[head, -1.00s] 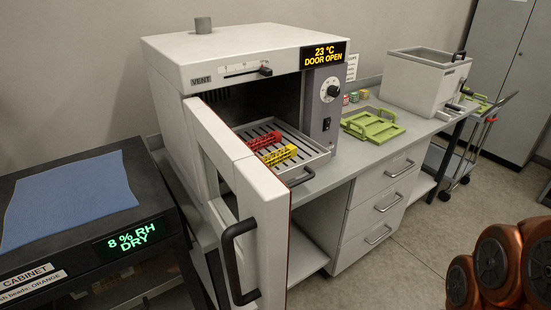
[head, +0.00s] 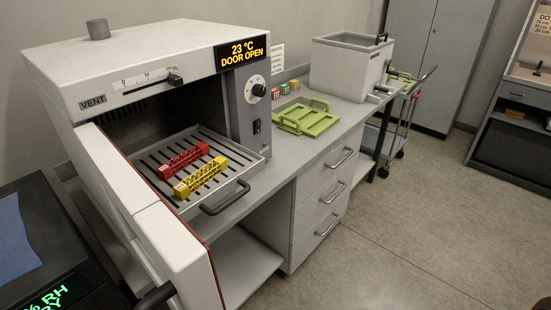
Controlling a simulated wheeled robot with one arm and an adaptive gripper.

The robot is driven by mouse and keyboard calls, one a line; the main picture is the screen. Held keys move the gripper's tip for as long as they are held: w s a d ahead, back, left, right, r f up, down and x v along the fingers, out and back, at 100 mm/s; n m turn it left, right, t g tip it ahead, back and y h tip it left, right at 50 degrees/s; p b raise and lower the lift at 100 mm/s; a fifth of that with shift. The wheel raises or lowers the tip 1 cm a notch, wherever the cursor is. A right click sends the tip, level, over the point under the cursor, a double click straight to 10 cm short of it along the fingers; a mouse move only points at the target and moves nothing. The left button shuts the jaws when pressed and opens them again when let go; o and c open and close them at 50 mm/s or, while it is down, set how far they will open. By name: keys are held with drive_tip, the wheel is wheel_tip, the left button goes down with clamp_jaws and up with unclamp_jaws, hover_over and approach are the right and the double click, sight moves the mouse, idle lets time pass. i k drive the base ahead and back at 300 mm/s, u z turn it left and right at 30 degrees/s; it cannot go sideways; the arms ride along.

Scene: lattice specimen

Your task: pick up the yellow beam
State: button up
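The yellow beam (head: 201,178) is a lattice bar lying on the slotted metal tray (head: 236,159) of the oven (head: 150,62). A red lattice beam (head: 183,160) lies just behind it, roughly parallel, with a narrow gap. Both have a pale label at the left end. The tray is pulled partly out of the open oven, with its dark handle (head: 226,199) at the front. My gripper is not in the head view.
The open oven door (head: 148,215) stands at the left of the tray. A green tray (head: 306,119), small colored blocks (head: 283,88) and a grey tank (head: 349,68) are on the bench to the right. The floor (head: 400,220) at the right is clear.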

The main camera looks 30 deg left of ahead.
sight(181, 191)
drive_tip(key=z, duration=0.55)
drive_tip(key=i, duration=1.15)
drive_tip(key=u, duration=4.1)
